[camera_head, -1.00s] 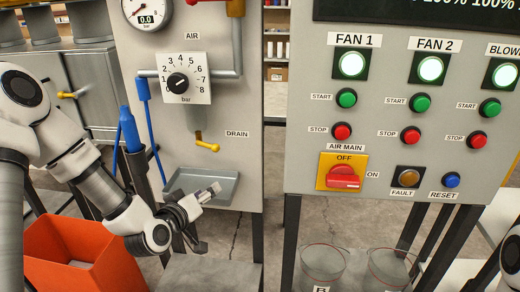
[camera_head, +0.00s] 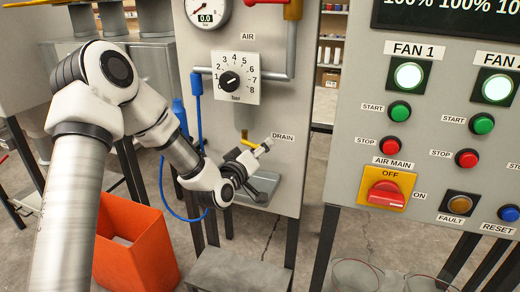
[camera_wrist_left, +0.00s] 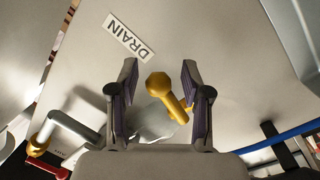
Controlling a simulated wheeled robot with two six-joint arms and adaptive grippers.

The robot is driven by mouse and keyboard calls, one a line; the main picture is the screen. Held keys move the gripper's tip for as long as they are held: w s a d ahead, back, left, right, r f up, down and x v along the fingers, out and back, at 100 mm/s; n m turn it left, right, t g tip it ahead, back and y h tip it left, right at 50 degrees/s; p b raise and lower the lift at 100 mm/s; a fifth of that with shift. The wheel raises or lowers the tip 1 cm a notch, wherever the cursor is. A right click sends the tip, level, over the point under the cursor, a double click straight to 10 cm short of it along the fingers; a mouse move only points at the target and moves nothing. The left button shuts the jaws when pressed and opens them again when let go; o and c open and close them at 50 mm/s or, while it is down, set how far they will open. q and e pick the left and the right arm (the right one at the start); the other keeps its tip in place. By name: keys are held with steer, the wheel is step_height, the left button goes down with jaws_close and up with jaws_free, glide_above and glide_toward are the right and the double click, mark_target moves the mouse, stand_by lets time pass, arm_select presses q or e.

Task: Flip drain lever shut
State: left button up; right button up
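The yellow drain lever (camera_head: 246,138) is on the grey air panel, left of the DRAIN label (camera_head: 283,137). In the head view my left gripper (camera_head: 250,152) is at the lever and hides part of it. In the left wrist view the lever (camera_wrist_left: 166,93) lies slanted between the two spread fingers of my left gripper (camera_wrist_left: 160,72). A gap shows on both sides of its round knob, and the fingers are open. The lever's lower end is close to the right finger; contact there cannot be told. My right gripper is out of view.
A grey drip tray (camera_head: 262,186) juts from the panel below the lever. A blue hose (camera_head: 197,110) hangs to the left. The pressure dial plate (camera_head: 238,80) is above. An orange bin (camera_head: 135,245) stands on the floor. The fan panel (camera_head: 350,150) stands to the right.

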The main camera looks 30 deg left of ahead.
arm_select(q)
jaws_close()
steer(key=shift+n+b, duration=0.4)
steer(key=shift+b, duration=0.05)
steer(key=shift+w+d+r+n+b, duration=0.1)
steer(key=shift+r+n+b, duration=0.2)
steer(key=shift+n+b, duration=0.25)
steer(key=shift+r+n, duration=0.5)
steer(key=shift+n, duration=0.15)
steer(key=shift+o, duration=1.6)
jaws_free()
